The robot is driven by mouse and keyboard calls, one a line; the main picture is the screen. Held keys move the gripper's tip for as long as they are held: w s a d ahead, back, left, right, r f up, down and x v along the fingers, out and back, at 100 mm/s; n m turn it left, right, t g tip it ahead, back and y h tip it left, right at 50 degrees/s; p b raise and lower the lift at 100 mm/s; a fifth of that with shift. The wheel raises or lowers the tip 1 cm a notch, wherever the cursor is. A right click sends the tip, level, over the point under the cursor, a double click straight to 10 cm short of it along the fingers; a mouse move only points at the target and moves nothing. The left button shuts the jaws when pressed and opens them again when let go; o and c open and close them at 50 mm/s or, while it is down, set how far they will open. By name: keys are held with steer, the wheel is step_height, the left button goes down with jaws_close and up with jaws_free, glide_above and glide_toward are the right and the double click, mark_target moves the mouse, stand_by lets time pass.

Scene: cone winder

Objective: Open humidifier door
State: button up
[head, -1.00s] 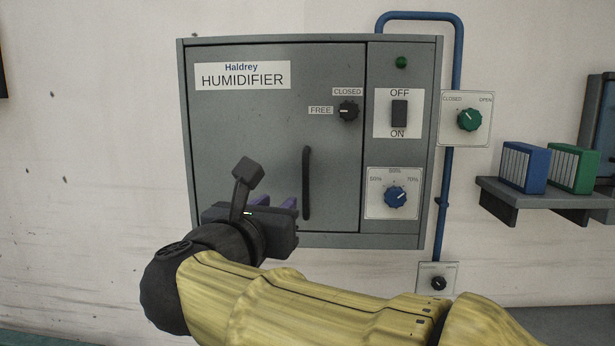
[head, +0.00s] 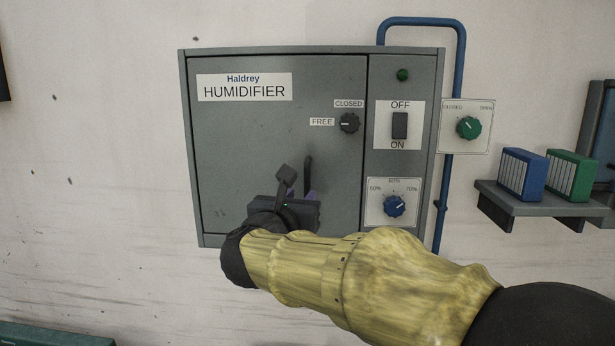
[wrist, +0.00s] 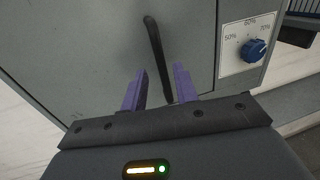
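The humidifier door (head: 245,150) is a grey panel on the left of the wall cabinet and looks shut. Its black bar handle (head: 308,170) stands upright near the door's right edge; my gripper hides its lower part in the head view. In the wrist view the handle (wrist: 158,55) runs down between the two purple fingers. My gripper (wrist: 157,88) is open, a finger on either side of the handle's lower end, with gaps showing. Whether either finger touches it I cannot tell. The black latch knob (head: 349,123) has its mark toward FREE.
Right of the door are an OFF/ON switch (head: 400,126), a blue humidity dial (head: 394,205) and a green valve knob (head: 468,128) by a blue pipe (head: 461,60). A shelf (head: 545,203) with blue and green binders stands farther right. Wall left of the cabinet is clear.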

mark_target(306, 189)
steer(key=p+x, duration=0.2)
steer(key=x, duration=0.4)
steer(key=shift+w+p, duration=0.1)
steer(key=shift+p, duration=0.3)
jaws_close()
